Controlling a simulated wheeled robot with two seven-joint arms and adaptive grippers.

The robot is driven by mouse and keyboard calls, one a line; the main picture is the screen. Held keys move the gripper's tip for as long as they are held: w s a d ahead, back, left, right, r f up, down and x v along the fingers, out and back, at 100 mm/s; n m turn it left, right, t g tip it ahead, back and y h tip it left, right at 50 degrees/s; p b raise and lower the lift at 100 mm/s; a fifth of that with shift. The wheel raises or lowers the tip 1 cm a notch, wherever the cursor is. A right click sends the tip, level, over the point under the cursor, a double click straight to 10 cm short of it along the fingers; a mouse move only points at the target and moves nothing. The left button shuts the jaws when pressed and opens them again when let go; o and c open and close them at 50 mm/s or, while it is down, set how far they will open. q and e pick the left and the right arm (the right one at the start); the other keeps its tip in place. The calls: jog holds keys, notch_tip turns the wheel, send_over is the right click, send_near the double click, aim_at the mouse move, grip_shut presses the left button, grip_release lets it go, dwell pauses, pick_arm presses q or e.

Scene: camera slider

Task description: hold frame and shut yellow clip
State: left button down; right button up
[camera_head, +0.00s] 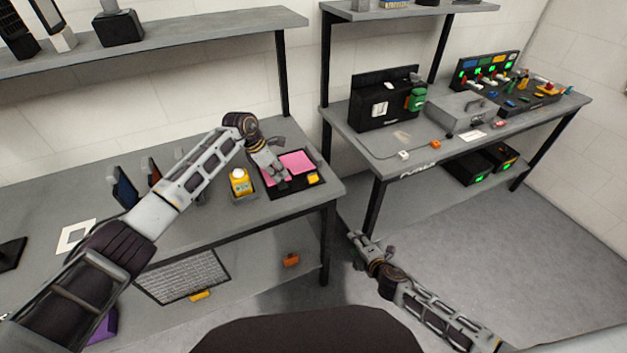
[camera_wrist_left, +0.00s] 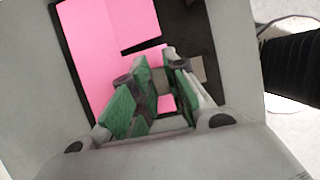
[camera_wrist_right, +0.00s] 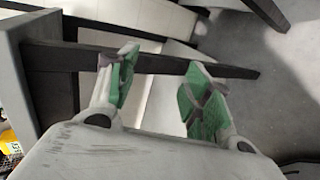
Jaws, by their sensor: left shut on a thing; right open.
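A flat black frame (camera_head: 296,188) with pink panels (camera_head: 298,162) lies on the left desk near its right end. A small yellow piece (camera_head: 313,178), likely the yellow clip, sits at the frame's right side. My left gripper (camera_head: 281,177) is down at the frame. In the left wrist view its green-padded fingers (camera_wrist_left: 160,75) are shut on a part of the frame, against the dark frame (camera_wrist_left: 185,30) and pink panel (camera_wrist_left: 100,45); the fingers hide the held spot. The clip is not visible there. My right gripper (camera_head: 366,241) is open and empty, low in front of the desks' gap, away from the frame.
A yellow bottle (camera_head: 240,183) stands left of the frame. The left desk's front edge (camera_head: 300,207) lies between my right gripper and the frame. An orange block (camera_head: 291,260) and a grey mesh panel (camera_head: 183,276) are on the lower shelf. A second bench (camera_head: 420,160) stands right.

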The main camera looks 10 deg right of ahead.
jog(key=a+r+n+t+y, duration=0.2)
jog(key=a+r+n, duration=0.55)
jog(key=r, duration=0.45)
jog(key=n+t+y, duration=0.1)
jog(key=n+t, duration=0.2)
jog(key=n, duration=0.6)
send_near(313, 178)
jog(key=s, duration=0.2)
jog(key=shift+w+d+f+n, duration=0.1)
jog(key=shift+d+f+n, duration=0.1)
jog(key=shift+n, duration=0.4)
jog(key=shift+d+f+n, duration=0.15)
jog(key=shift+f+n, duration=0.1)
jog(key=shift+n, duration=0.3)
jog(key=shift+w, duration=0.15)
jog(key=shift+x, duration=5.9)
jog(key=shift+c, duration=0.3)
